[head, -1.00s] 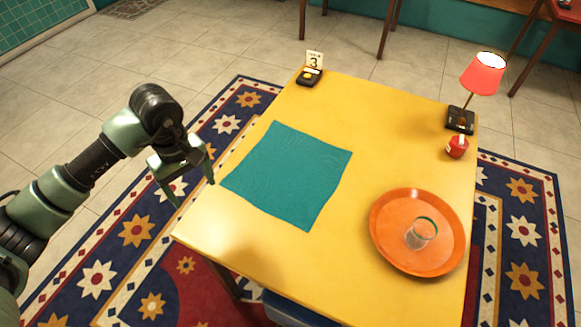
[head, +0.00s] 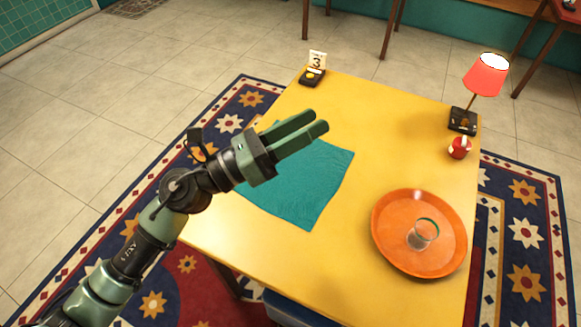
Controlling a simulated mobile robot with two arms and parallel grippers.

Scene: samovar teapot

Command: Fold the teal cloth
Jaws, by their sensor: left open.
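The teal cloth (head: 310,195) lies flat and spread out on the left half of the yellow table. Its far left part is hidden behind my left gripper (head: 318,121). My left gripper is above the cloth, with its two fingers pointing right and a narrow gap between them. It is open and holds nothing. The height of the fingers over the cloth is hard to tell. My right gripper is not in view.
An orange tray (head: 388,252) with a clear glass (head: 422,234) stands at the table's near right. A red lamp (head: 486,75) and a small red jar (head: 459,148) are at the far right. A number 3 sign (head: 317,61) stands at the far left corner. The table's middle (head: 385,140) is clear.

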